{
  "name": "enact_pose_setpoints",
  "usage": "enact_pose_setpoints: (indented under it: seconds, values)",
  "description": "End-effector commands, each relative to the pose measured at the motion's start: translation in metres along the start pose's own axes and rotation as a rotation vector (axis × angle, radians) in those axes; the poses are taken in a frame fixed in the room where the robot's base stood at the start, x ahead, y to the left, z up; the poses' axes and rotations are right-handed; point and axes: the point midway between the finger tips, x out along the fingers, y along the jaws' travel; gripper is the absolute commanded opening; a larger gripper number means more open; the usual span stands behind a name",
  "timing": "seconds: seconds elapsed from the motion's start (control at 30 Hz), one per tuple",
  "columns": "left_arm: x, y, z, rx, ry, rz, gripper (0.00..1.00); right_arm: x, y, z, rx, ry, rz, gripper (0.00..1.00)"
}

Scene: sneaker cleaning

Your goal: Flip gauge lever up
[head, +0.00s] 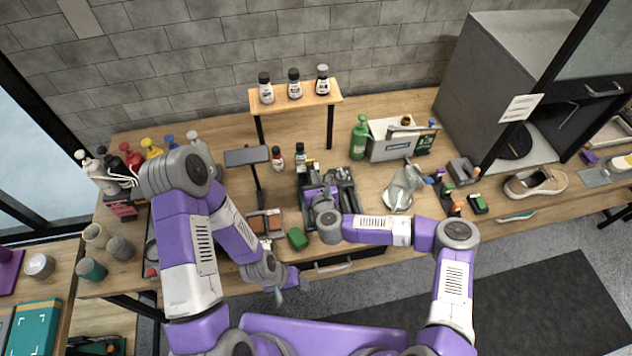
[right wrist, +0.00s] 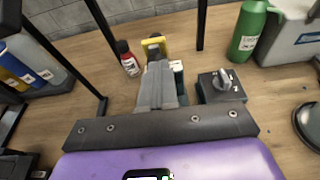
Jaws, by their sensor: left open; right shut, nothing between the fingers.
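A dark block with a grey lever-like knob (right wrist: 225,82) stands just right of my right gripper's fingers in the right wrist view. I cannot tell for certain that it is the gauge lever. A yellow-framed piece (right wrist: 154,44) shows just beyond the fingertips, its lower part hidden by them. My right gripper (right wrist: 160,82) is shut and empty. In the head view my right gripper (head: 318,192) hangs over the dark fixture (head: 346,187) on the bench and covers part of it. My left gripper (head: 279,293) is open and empty, low at the bench's front edge.
A small wooden shelf (head: 295,97) with several bottles stands behind the fixture. A green spray bottle (head: 359,138) and a grey-white box (head: 388,148) are to the right. A green block (head: 298,238) lies left of my right wrist. A sneaker (head: 536,183) is far right.

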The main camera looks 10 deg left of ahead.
Motion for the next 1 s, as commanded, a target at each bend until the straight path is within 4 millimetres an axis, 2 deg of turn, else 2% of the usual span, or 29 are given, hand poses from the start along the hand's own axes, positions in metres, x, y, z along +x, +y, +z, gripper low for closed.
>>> enact_pose_setpoints:
  seconds: [0.57, 0.67, 1.0]
  values:
    - [0.0, 0.0, 0.0, 0.0, 0.0, 0.0, 0.6, 0.0, -0.001, 0.005, -0.001, -0.01, -0.002, 0.0]
    - [0.001, 0.0, 0.0, 0.0, 0.0, 0.0, 0.6, -0.008, -0.001, 0.004, -0.001, -0.009, -0.001, 0.0]
    - [0.006, -0.002, 0.0, 0.0, 0.0, 0.0, 0.6, -0.057, 0.0, 0.002, 0.0, -0.005, 0.002, 0.0]
